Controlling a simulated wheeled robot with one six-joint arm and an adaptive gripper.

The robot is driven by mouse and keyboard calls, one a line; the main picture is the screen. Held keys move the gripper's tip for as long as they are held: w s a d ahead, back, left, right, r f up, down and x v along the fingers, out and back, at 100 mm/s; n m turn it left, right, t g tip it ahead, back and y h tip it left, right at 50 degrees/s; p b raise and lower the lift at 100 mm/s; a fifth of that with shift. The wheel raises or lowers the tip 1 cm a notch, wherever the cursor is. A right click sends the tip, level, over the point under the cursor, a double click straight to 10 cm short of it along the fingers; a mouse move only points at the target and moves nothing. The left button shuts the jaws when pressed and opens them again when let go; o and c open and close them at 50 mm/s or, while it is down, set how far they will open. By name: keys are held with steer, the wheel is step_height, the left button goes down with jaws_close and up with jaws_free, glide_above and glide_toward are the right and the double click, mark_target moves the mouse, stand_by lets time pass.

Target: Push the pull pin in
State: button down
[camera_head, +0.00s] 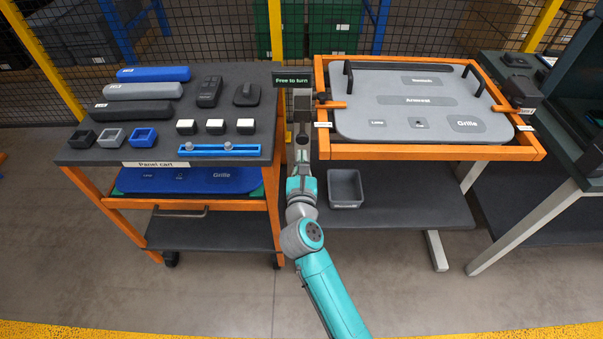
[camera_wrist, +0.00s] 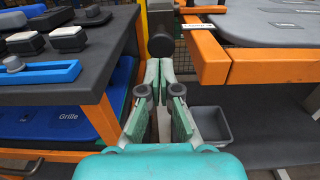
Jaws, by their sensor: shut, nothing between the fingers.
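My gripper (camera_head: 301,147) is shut and empty, between the panel cart and the orange frame. In the wrist view its green-padded fingers (camera_wrist: 153,68) meet at the tips. Just beyond the tips is a dark round knob (camera_wrist: 161,46), which looks like the pull pin, on a dark upright block. The fingertips overlap the knob's lower edge; I cannot tell whether they touch it. In the head view the dark block (camera_head: 304,108) stands at the frame's left side, below a sign (camera_head: 290,80) reading "Free to turn". How far the pin is in cannot be seen.
The panel cart (camera_head: 75,157) with blocks and a blue rail (camera_head: 220,150) stands close on the left. The orange frame (camera_head: 420,153) with a grey panel (camera_head: 370,90) is close on the right. A grey bin (camera_head: 346,204) sits on the shelf below.

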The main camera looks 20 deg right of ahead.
mark_target(302, 141)
steer(key=shift+x, duration=2.1)
steer(key=x, duration=0.3)
steer(key=shift+w+d, duration=0.1)
steer(key=shift+w, duration=0.1)
steer(key=shift+w+r, duration=0.1)
